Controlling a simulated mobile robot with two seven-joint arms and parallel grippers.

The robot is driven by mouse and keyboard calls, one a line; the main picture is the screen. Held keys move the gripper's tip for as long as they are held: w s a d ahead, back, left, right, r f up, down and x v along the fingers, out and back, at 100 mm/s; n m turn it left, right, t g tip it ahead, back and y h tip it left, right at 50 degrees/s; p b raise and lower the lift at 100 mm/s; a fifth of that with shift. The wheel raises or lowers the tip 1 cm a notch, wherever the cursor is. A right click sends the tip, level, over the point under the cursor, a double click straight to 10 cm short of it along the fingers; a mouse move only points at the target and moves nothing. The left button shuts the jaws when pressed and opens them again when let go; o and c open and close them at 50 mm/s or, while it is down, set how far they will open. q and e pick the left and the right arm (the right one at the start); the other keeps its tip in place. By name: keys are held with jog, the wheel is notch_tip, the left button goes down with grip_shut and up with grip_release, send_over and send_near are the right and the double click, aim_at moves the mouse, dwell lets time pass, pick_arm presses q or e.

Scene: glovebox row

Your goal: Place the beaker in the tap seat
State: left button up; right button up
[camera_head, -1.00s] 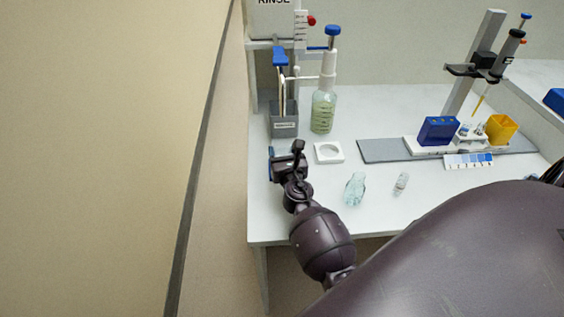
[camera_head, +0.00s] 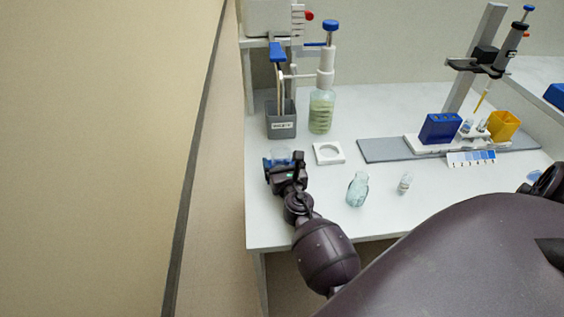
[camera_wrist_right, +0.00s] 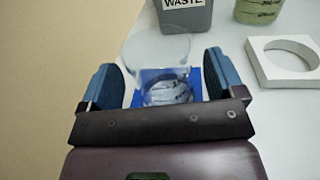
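The clear beaker (camera_head: 281,155) stands near the left edge of the white bench, partly hidden by my right gripper (camera_head: 279,164). In the right wrist view, the beaker (camera_wrist_right: 167,90) is between the two blue-padded fingers of the right gripper (camera_wrist_right: 165,85), with a small gap on each side. The right gripper is open. A white square plate with a round recess (camera_head: 317,153), which looks like the tap seat, lies empty just right of the gripper; it also shows in the right wrist view (camera_wrist_right: 257,66). My left gripper is not in view.
A grey waste bin (camera_head: 282,128) and a pump bottle (camera_head: 321,113) stand behind the beaker. A glass bottle (camera_head: 357,190) and a small vial (camera_head: 405,183) stand to the right. A grey mat (camera_head: 385,150) with a rack lies further right. The front left bench is clear.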

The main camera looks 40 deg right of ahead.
jog(key=shift+r, duration=0.2)
jog(key=shift+s+a, duration=0.1)
jog(key=v, duration=1)
jog(key=shift+s+f, duration=0.1)
jog(key=shift+s, duration=0.2)
jog(key=shift+s+a+b, duration=0.3)
jog(key=shift+s+b, duration=0.05)
jog(key=shift+s, duration=0.2)
